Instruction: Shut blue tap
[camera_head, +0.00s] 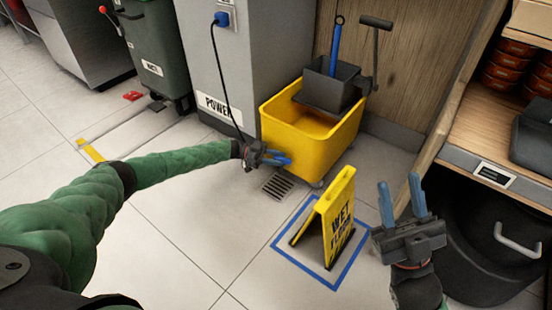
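I cannot make out a blue tap in the head view. My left gripper (287,158) is in front of the lower left side of the yellow bucket, above a floor grate. Its blue fingers are seen nearly edge-on, and I cannot tell how far apart they are or whether they touch the bucket. My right gripper (402,190) is at the lower right with its blue fingers pointing up. They are apart with nothing between them.
The yellow mop bucket (330,142) stands by a grey power cabinet (265,50) with a blue plug (222,19) and hanging black cable. A yellow wet floor sign (338,225) stands inside a blue floor outline. A wooden shelf and black bin (480,245) are right.

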